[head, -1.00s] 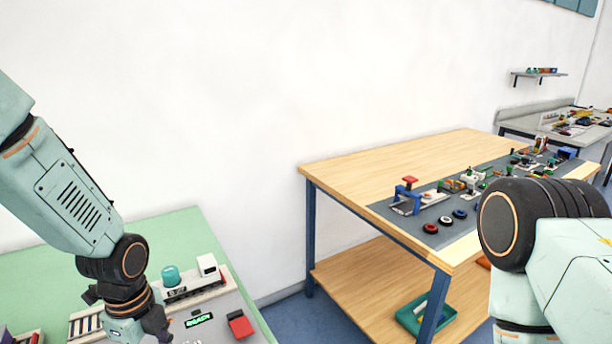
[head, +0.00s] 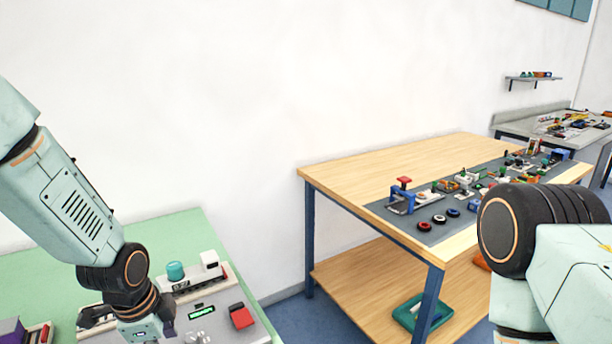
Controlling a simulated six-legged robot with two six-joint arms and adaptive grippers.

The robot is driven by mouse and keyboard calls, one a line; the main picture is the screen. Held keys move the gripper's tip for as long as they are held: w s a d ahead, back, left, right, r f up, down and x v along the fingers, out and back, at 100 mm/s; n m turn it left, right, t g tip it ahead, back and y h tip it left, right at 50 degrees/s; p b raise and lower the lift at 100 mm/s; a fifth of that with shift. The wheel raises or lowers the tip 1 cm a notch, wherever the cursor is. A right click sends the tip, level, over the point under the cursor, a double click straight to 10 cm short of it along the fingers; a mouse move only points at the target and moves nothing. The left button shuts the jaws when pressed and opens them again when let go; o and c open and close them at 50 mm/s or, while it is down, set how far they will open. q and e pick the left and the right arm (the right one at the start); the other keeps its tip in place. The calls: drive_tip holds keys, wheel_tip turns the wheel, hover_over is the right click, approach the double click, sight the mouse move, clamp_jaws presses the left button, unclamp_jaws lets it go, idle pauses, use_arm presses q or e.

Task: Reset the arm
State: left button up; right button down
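My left arm comes in from the left, and its wrist (head: 140,300) hangs over the green table (head: 110,237). Only part of the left gripper shows at the bottom edge, so its fingertips are hidden. My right arm (head: 545,235) is at the lower right, bent downward. Its gripper is outside the picture.
A grey station with a teal knob (head: 175,271), a white block (head: 210,264), a small lit display (head: 201,311) and a red block (head: 241,316) lies under my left wrist. A wooden workbench (head: 345,177) with model parts stands to the right. A teal tray (head: 421,313) sits on its lower shelf.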

use_arm(q)
drive_tip(key=s+d+f+n+t+b, duration=0.1)
drive_tip(key=s+f+n+b, duration=0.2)
drive_tip(key=s+f+n, duration=0.35)
drive_tip(key=s+d+f+n+b, duration=0.15)
drive_tip(key=s+f+n, duration=0.25)
drive_tip(key=f+n, duration=0.4)
drive_tip(key=s+f+g+b, duration=0.1)
drive_tip(key=s+f+b, duration=0.1)
drive_tip(key=s+f, duration=0.4)
drive_tip(key=s+f+g+b, duration=0.2)
drive_tip(key=s+f, duration=0.4)
drive_tip(key=s, duration=0.5)
drive_tip(key=shift+s+a+n+y+b, duration=0.25)
drive_tip(key=shift+s+n+b, duration=0.2)
drive_tip(key=shift+b, duration=0.3)
